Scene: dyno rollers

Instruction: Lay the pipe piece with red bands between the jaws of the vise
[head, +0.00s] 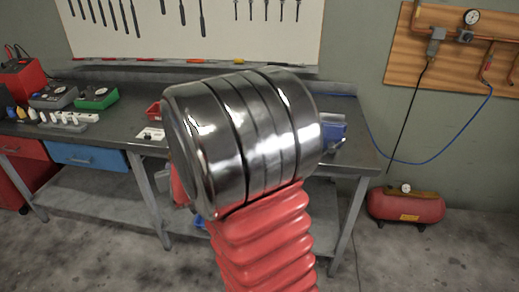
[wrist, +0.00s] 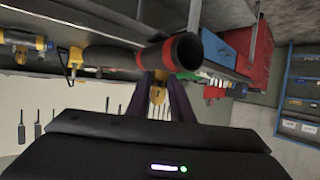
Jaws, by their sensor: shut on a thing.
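The pipe piece lies roughly level across the picture, tilted slightly. In the head view my thick arm covers the middle, and I cannot make out the gripper or the pipe piece. A blue body that looks like the vise (head: 333,130) stands on the right part of the bench, partly hidden behind my arm. Its jaws cannot be made out.
The grey workbench (head: 352,167) runs along the wall. A red compressor (head: 406,205) sits on the floor at right. Tools hang on the white board (head: 222,30).

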